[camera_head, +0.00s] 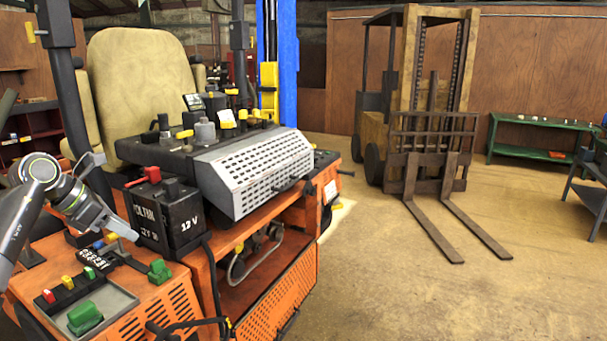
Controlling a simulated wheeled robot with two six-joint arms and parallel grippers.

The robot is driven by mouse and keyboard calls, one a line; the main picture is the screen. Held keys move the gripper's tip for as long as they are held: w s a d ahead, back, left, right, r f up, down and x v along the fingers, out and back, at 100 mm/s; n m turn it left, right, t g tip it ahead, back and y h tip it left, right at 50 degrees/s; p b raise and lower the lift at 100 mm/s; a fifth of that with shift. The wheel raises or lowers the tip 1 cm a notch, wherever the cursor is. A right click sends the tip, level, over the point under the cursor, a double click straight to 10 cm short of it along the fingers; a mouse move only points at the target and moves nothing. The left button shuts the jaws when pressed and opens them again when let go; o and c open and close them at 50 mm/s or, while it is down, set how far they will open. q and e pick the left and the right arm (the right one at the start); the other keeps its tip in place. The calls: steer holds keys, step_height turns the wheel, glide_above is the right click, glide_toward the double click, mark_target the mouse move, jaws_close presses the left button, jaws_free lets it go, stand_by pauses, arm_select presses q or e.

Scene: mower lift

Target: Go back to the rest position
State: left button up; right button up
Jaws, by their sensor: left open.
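My left arm comes in from the left edge, and its grey gripper (112,206) is over the left part of the orange mower (182,306). The gripper is open, and I see nothing held in it. It is just left of the black 12 V battery (172,218) and above a small panel of coloured switches; I cannot tell whether it touches either. My right gripper is not in view.
A forklift (425,100) and a green bench (530,120) stand farther back.

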arm_select(q)
steer(key=s+d+f+n+t+h, duration=0.25)
steer(key=d+n+t+h, duration=0.75)
steer(key=d, duration=0.6)
steer(key=s+a+f+n+y, duration=0.5)
steer(key=s+f+n+y, duration=0.4)
steer(key=n, duration=0.5)
steer(key=s+a+f+n+y, duration=0.45)
steer(key=f+n+y, duration=0.35)
steer(key=n+y, duration=0.45)
steer(key=s+d+f+n+g+h, duration=0.2)
steer(key=s+d+f+n+g, duration=0.35)
steer(key=s, duration=0.65)
steer(key=s+d+f+n+g+h, duration=0.25)
steer(key=s+f+g, duration=0.5)
steer(key=s, duration=0.45)
step_height(320, 180, down, 27)
steer(key=a, duration=0.2)
steer(key=s+d+f+g+h+b, duration=0.1)
steer(key=s+f, duration=1.3)
steer(key=f, duration=0.1)
steer(key=shift+s+d+f+g, duration=0.25)
steer(key=shift+s+g, duration=0.05)
